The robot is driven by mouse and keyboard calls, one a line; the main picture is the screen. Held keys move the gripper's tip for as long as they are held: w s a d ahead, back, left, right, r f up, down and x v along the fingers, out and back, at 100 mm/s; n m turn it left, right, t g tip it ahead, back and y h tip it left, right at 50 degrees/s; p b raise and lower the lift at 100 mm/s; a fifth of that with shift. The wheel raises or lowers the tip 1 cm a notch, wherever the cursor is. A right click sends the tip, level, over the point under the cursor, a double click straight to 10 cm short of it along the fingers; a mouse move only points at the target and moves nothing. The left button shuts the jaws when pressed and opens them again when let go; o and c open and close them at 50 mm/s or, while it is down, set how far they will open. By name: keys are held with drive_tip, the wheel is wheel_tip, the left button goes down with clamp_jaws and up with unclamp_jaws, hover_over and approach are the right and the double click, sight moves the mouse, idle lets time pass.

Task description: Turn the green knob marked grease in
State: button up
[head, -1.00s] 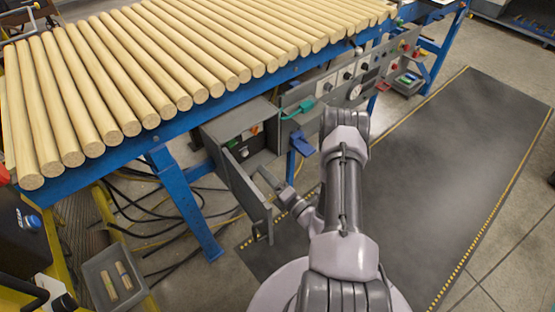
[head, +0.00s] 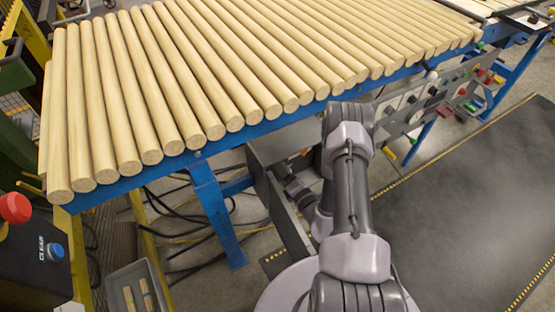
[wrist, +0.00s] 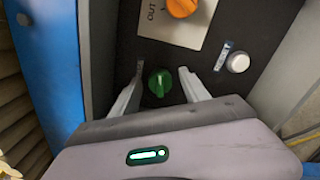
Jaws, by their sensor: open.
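The green knob (wrist: 159,82) sits on the dark panel inside an open grey box, seen in the wrist view. No marking beside it is readable. My gripper (wrist: 160,70) is open, with one finger to the left of the knob and one to the right. The knob shows between the fingers, and I cannot tell whether either touches it. In the head view my arm covers much of the grey box (head: 258,142), and the knob is hidden there.
An orange knob (wrist: 182,8) sits on a white plate (wrist: 160,28) lettered OUT, above the green knob. A white button (wrist: 238,62) is at the right. A blue table (head: 212,205) bearing wooden rods (head: 190,75) stands behind the box. Cables lie on the floor.

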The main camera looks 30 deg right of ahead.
drive_tip(key=shift+s, duration=0.1)
clamp_jaws()
drive_tip(key=shift+m, duration=0.7)
unclamp_jaws()
